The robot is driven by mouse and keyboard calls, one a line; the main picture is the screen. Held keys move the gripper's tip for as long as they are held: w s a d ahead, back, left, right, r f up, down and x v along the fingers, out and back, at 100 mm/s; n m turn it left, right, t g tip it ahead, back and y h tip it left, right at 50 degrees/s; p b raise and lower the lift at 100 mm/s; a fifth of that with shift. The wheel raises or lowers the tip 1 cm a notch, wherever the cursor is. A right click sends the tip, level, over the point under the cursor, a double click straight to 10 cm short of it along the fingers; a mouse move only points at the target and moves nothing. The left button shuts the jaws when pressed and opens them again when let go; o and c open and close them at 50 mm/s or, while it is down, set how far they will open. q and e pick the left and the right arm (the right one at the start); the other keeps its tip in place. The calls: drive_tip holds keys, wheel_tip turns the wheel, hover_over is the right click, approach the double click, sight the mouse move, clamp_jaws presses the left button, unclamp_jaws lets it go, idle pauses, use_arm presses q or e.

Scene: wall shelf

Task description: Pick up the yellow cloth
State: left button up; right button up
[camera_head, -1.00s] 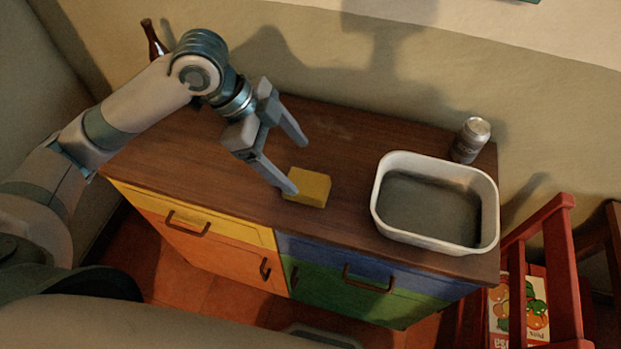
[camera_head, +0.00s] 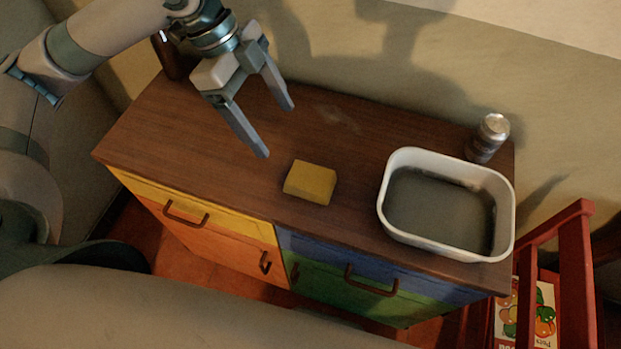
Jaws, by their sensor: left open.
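The yellow cloth (camera_head: 310,182) is a small block-like folded piece. It lies on the brown wooden top of the cabinet (camera_head: 190,135), near the middle of its front edge. My left gripper (camera_head: 279,132) is open and empty, up and to the left of the cloth in the picture. Its two fingers are spread and point down and right; the nearer fingertip is a short gap from the cloth, and neither seems to touch it. My right gripper is not in view.
A white basin (camera_head: 389,218) with a grey inside stands right of the cloth. A metal can (camera_head: 488,138) is behind it. A dark bottle (camera_head: 170,58) stands at the back left, partly hidden by my arm. A red wooden rack (camera_head: 574,270) is at the right.

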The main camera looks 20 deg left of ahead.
use_arm(q)
drive_tip(key=p, duration=0.1)
hover_over(308, 177)
drive_tip(key=a, duration=0.3)
drive_tip(key=f, duration=0.9)
drive_tip(key=shift+s+d+f, duration=0.2)
drive_tip(key=shift+d+f, duration=0.05)
drive_tip(key=shift+f, duration=0.1)
drive_tip(key=shift+d+f, duration=0.2)
drive_tip(key=shift+f, duration=0.3)
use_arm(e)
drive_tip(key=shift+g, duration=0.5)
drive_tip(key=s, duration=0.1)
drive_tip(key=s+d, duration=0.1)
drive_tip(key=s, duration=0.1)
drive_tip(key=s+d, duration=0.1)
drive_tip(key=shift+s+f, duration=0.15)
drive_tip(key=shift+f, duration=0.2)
use_arm(q)
drive_tip(key=shift+f, duration=0.15)
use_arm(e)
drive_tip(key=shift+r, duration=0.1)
